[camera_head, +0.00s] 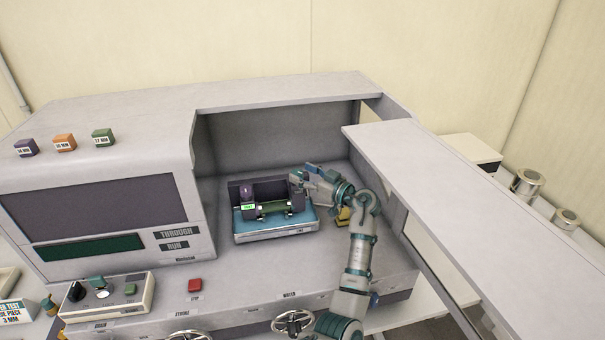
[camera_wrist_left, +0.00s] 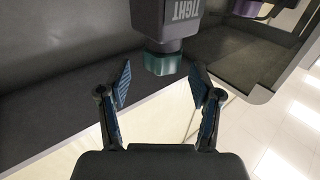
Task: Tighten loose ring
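In the left wrist view a teal ring (camera_wrist_left: 163,63) sits at the end of a dark grey block (camera_wrist_left: 180,18) marked TIGHT. My left gripper (camera_wrist_left: 165,85) is open, its two blue-padded fingers spread to either side just short of the ring, with no contact visible. The ring cannot be made out there.
The grey machine's recess wall (camera_head: 275,140) stands behind, and a shelf-like panel (camera_head: 460,185) is to the right. A control box (camera_head: 108,297), a red button (camera_head: 195,285) and a handwheel (camera_head: 292,321) are in front. A small yellow thing (camera_head: 343,215) is beside my arm.

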